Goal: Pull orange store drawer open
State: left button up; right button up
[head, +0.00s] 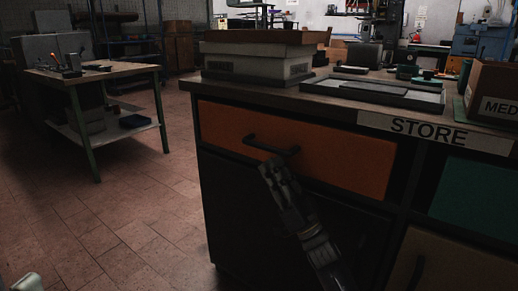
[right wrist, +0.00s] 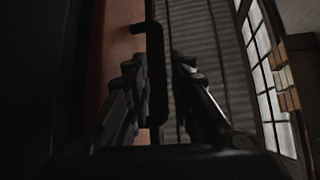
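The orange drawer (head: 345,158) sits in the dark cabinet under the STORE label (head: 430,131). Its front looks flush with the cabinet. Its black bar handle (head: 271,147) is on the left half of the front. My right gripper (head: 272,166) is at the handle, coming up from below right. In the right wrist view the handle (right wrist: 156,70) stands between the two open fingers of the gripper (right wrist: 160,95), closer to the left finger. Whether that finger touches it I cannot tell. The orange front (right wrist: 115,35) shows dimly at the left.
The cabinet top (head: 310,100) carries a boxy device (head: 258,60), a flat tray (head: 385,93) and a cardboard box (head: 493,92). A green drawer (head: 475,197) is at the right. A workbench (head: 90,75) stands back left. The floor left of the cabinet is clear.

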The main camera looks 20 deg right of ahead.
aim_at(260, 146)
jog(key=b+x, duration=0.1)
jog(key=x, duration=0.6)
jog(key=shift+w, duration=0.15)
jog(key=shift+c, duration=0.2)
grip_shut()
